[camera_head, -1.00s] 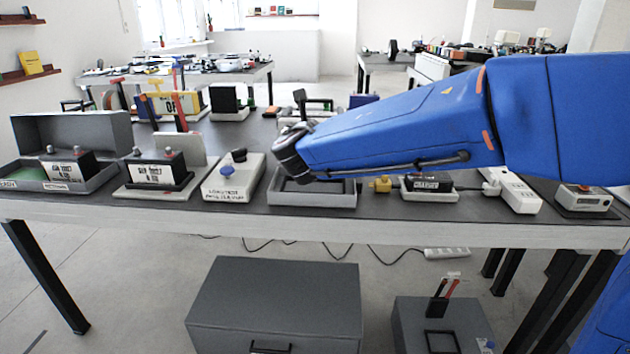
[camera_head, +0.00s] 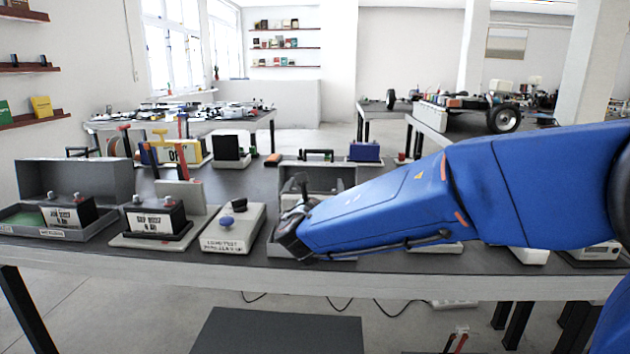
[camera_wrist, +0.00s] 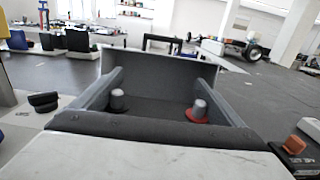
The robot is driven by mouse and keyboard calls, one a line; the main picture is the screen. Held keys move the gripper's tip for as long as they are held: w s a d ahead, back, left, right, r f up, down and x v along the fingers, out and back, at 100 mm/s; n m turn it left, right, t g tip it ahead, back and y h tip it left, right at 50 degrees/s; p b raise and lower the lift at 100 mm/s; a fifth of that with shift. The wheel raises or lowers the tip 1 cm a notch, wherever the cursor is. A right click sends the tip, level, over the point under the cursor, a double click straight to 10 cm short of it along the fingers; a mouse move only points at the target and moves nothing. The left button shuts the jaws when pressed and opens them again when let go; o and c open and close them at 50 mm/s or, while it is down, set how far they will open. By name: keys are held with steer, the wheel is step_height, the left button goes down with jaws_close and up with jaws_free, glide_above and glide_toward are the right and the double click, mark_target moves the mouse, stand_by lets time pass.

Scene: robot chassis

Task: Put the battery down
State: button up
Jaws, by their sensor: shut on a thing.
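My gripper (camera_head: 298,206) is at the end of the blue arm, low at the table's front, in front of the open grey case (camera_head: 343,174). In the wrist view the battery (camera_wrist: 157,110) is dark, with one grey terminal on a black collar and one on a red collar. It appears upright, between the side walls of the grey case (camera_wrist: 160,68). Its underside is hidden, so I cannot tell whether it touches the case floor.
Other devices lie at the right, partly behind my arm.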

steer(key=shift+f, duration=1.7)
steer(key=shift+f, duration=0.1)
steer(key=o, duration=1.8)
steer(key=shift+f, duration=0.15)
steer(key=shift+s, duration=0.1)
steer(key=s, duration=1.1)
steer(key=shift+s+a, duration=0.2)
steer(key=shift+s, duration=0.2)
